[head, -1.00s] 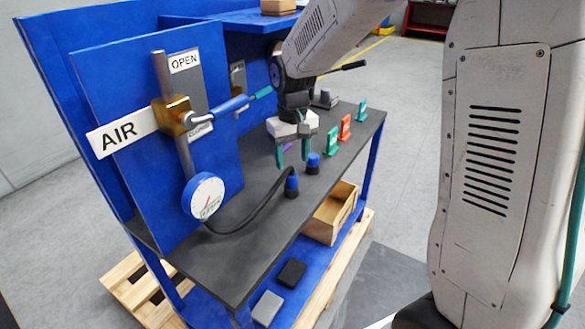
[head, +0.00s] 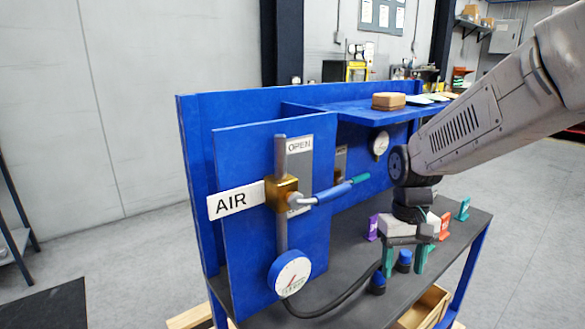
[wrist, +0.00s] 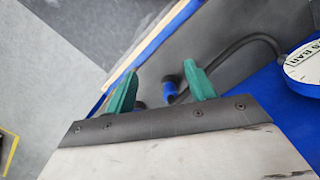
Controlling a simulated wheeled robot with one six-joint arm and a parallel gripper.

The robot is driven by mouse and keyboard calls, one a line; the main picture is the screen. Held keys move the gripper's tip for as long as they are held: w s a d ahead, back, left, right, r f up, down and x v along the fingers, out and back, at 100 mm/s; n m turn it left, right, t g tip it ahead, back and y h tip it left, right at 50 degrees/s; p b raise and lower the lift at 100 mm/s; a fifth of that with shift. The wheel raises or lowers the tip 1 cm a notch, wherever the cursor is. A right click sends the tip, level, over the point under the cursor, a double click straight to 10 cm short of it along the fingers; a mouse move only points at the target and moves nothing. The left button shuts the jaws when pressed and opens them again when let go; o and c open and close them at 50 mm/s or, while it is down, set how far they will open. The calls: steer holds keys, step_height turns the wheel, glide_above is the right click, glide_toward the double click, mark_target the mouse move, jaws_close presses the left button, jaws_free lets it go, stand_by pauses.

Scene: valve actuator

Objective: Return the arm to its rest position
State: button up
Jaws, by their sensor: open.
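My gripper (head: 404,262) points down above the dark bench top, its two green fingers apart. In the wrist view my gripper (wrist: 160,90) shows the same green fingers spread, with nothing held between them. Blue-capped fittings stand on the bench near the fingers: one (head: 377,283) in front and another (head: 403,261) just behind. A blue cap (wrist: 169,92) shows beyond the fingertips in the wrist view; I cannot tell whether it touches them. My arm (head: 490,100) reaches in from the upper right.
The blue panel holds a brass valve (head: 282,192) with a blue handle (head: 333,193), an AIR sign (head: 236,201) and a gauge (head: 290,275). A blue shelf (head: 345,117) bears a box (head: 389,101). A wooden bin (head: 425,307) sits below the bench.

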steer(key=s+r+t, duration=0.1)
steer(key=s+r, duration=0.2)
steer(key=s, duration=0.4)
steer(key=s+d+r+t, duration=0.1)
steer(key=s+r, duration=0.1)
steer(key=s, duration=0.5)
steer(key=s+d+r+m, duration=0.1)
steer(key=s+r, duration=0.2)
steer(key=s, duration=0.4)
steer(key=shift+s+d+r+t, duration=0.15)
steer(key=shift+s+r+t, duration=0.15)
steer(key=shift+s+t, duration=0.1)
